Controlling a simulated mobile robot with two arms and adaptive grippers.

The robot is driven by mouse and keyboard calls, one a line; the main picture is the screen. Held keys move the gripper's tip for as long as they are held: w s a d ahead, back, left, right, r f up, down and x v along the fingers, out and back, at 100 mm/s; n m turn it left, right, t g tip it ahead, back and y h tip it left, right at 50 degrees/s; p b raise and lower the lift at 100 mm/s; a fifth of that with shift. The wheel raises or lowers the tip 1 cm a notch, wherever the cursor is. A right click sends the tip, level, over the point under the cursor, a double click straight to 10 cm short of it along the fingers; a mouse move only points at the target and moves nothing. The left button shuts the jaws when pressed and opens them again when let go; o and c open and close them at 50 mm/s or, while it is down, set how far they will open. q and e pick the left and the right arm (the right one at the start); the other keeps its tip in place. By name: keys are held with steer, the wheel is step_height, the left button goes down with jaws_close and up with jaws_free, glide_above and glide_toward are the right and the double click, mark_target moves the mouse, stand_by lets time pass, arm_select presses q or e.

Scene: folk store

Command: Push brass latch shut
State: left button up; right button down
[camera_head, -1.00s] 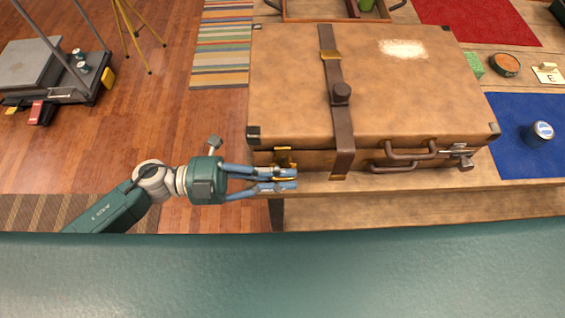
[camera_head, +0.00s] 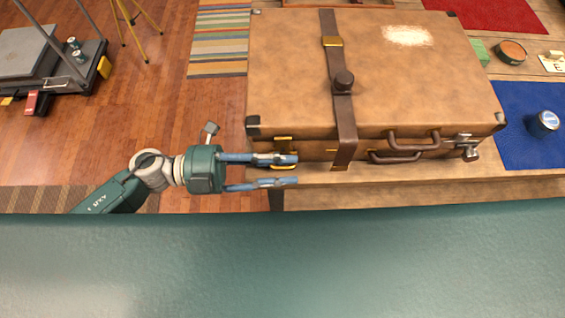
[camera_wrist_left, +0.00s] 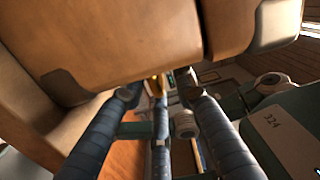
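I cannot tell whether the latch is fully shut. My left gripper (camera_head: 292,171) is open and empty at the front left corner, its upper finger overlapping the latch area. In the left wrist view, the fingers (camera_wrist_left: 158,88) reach towards the suitcase edge (camera_wrist_left: 130,60), with a small brass part between them. My right gripper is not in view.
A strap (camera_head: 345,120) crosses the lid, and handles (camera_head: 413,140) and a silver latch (camera_head: 467,151) sit farther right on the front. The table's front edge (camera_head: 400,190) is clear.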

arm_select(q)
steer(key=shift+a+f, duration=0.1)
steer(key=shift+a, duration=0.35)
steer(key=a, duration=1.1)
stand_by(0.4)
